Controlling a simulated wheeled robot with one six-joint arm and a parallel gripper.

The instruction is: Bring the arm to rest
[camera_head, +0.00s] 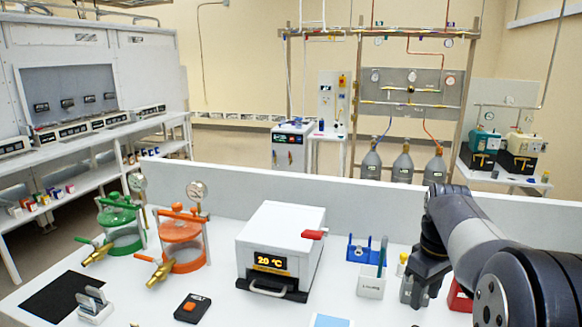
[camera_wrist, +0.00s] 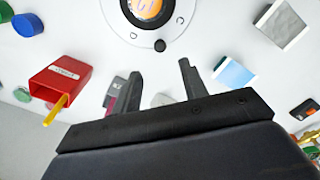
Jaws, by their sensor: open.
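My arm (camera_head: 480,225) reaches in from the lower right of the head view, bends at a raised joint and points down at the white bench. My gripper (camera_head: 425,290) hangs over the right part of the bench, beside a small white holder. In the wrist view my gripper (camera_wrist: 150,82) shows two dark fingers spread apart, with only the white surface visible between their tips. Nothing is seen held. How far the fingertips are from the bench is hard to tell.
A white heater box (camera_head: 281,245) showing 20 °C stands mid-bench. Orange (camera_head: 181,240) and green (camera_head: 121,225) clamped vessels stand left. A white holder (camera_head: 371,283) and blue rack (camera_head: 362,250) are near my gripper. The wrist view shows a red labelled box (camera_wrist: 62,80) and round dial device (camera_wrist: 153,12).

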